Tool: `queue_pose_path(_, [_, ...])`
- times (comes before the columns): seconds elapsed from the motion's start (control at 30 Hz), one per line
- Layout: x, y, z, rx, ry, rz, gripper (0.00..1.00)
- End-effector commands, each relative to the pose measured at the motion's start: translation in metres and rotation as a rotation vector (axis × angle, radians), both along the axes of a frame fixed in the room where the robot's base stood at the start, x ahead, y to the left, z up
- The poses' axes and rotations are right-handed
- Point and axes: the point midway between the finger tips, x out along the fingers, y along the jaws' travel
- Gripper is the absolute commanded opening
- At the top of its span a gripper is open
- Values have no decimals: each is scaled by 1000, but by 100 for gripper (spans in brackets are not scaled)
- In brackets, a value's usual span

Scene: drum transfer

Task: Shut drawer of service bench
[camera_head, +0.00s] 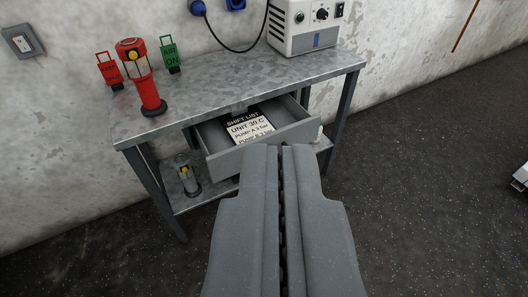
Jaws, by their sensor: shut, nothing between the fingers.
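The service bench (225,97) is a grey metal table against the wall. Its drawer (290,134) is pulled open toward me and shows a "SHIFT LIST" card (250,128) lying inside. My gripper (281,147) is shut and empty, with its two grey fingers together. In the picture its tips overlap the lower edge of the drawer front. I cannot tell whether they touch it. The fingers hide part of the bench's lower shelf.
On the bench top stand a red flashlight (149,88), a red tag (109,70), a green tag (170,55) and a white control box (306,27). Another lamp (187,175) stands on the lower shelf (213,188). The dark floor at right is mostly clear.

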Motion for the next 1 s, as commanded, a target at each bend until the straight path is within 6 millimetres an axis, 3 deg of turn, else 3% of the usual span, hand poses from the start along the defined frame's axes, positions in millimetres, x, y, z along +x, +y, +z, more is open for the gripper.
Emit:
queue_pose_path(0.17, [41, -7, -10, 40, -3, -34, 0])
queue_pose_path(0.47, [155, -25, -56, 180, -50, -102, 0])
queue_pose_path(0.7, [233, -30, -111, 301, -84, -104, 0])
queue_pose_path(1.0, [307, -24, -202, 487, -92, -53, 0])
